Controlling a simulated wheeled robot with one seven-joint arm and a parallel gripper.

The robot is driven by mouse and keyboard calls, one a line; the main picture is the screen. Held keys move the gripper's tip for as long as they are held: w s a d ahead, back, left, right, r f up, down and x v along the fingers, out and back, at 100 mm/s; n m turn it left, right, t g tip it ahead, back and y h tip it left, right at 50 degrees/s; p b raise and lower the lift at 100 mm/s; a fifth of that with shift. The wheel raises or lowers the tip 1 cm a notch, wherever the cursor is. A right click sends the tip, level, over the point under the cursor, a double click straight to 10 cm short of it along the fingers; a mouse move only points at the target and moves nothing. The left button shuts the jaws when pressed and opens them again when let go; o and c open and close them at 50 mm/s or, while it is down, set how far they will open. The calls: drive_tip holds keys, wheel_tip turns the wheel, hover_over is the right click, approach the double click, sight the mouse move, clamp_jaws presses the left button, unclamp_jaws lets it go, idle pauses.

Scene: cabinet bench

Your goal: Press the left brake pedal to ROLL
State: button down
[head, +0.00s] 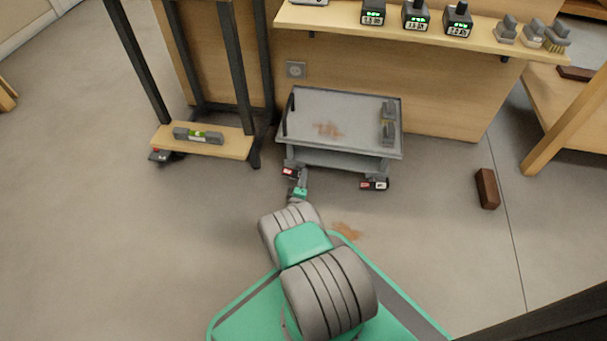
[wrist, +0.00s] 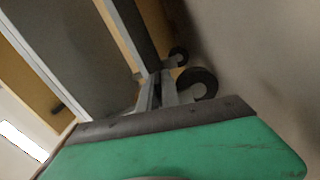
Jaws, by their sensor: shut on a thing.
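The grey cart (head: 345,108) stands against the wooden bench front. Its left brake pedal (head: 290,172) is at the front left corner, dark with a red mark, low above the floor. The right brake pedal (head: 374,184) is at the front right corner, with a red and a white mark. My gripper (head: 301,177) reaches down to the left pedal and is shut on it. The jaws are small there and partly hide the pedal. In the wrist view my green gripper body fills the bottom, and the cart's caster wheels (wrist: 197,84) show beyond it.
A rack with a wooden shelf (head: 225,149) stands left of the cart. A brown block (head: 487,188) lies on the floor at right. A bench top (head: 330,20) with several devices and brushes is behind. A brown stain (head: 347,231) marks otherwise clear floor.

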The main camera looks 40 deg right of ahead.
drive_tip(key=shift+f+m, duration=0.1)
drive_tip(key=shift+m, duration=0.2)
drive_tip(key=c, duration=1.6)
unclamp_jaws()
drive_tip(key=shift+o, duration=0.2)
